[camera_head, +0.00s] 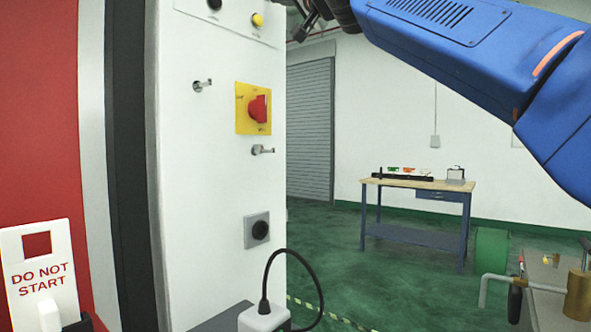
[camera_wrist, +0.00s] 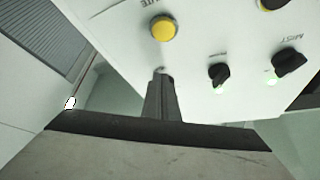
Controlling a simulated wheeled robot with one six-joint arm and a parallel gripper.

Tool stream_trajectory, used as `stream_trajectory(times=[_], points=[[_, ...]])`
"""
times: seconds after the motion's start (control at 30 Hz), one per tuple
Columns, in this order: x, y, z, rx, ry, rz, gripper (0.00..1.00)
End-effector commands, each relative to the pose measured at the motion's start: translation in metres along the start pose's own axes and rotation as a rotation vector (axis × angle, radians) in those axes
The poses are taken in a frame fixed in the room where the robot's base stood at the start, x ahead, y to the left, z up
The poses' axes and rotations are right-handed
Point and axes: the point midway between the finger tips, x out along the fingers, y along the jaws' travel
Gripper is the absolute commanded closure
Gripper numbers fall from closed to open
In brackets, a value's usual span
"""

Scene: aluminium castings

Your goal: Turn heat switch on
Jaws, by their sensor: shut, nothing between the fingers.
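The control panel shows in the wrist view with two black rotary knobs, one near the middle (camera_wrist: 219,75) and one at the right (camera_wrist: 290,63). Each has a small greenish glow beside it. The lettering is too small or cut off to tell which is the heat switch. My gripper (camera_wrist: 161,76) is shut and empty, its tips over the panel just below a yellow button (camera_wrist: 163,29) and left of the middle knob. Contact with the panel cannot be told. In the head view my gripper (camera_head: 297,36) is dark and partly cut off by the top edge.
The head view shows the white cabinet (camera_head: 215,150) with a red rotary switch (camera_head: 258,108) on a yellow plate. Two metal hooks stick out of its face. A "DO NOT START" tag (camera_head: 40,270) hangs at lower left. A workbench (camera_head: 420,184) stands behind, with open green floor before it.

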Motion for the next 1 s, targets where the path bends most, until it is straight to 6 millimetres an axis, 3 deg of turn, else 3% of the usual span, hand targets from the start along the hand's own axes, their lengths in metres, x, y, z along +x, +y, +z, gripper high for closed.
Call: stream_trajectory(times=[1.0], points=[[0.0,-0.013,0.0,0.0,0.0,0.0,1.0]])
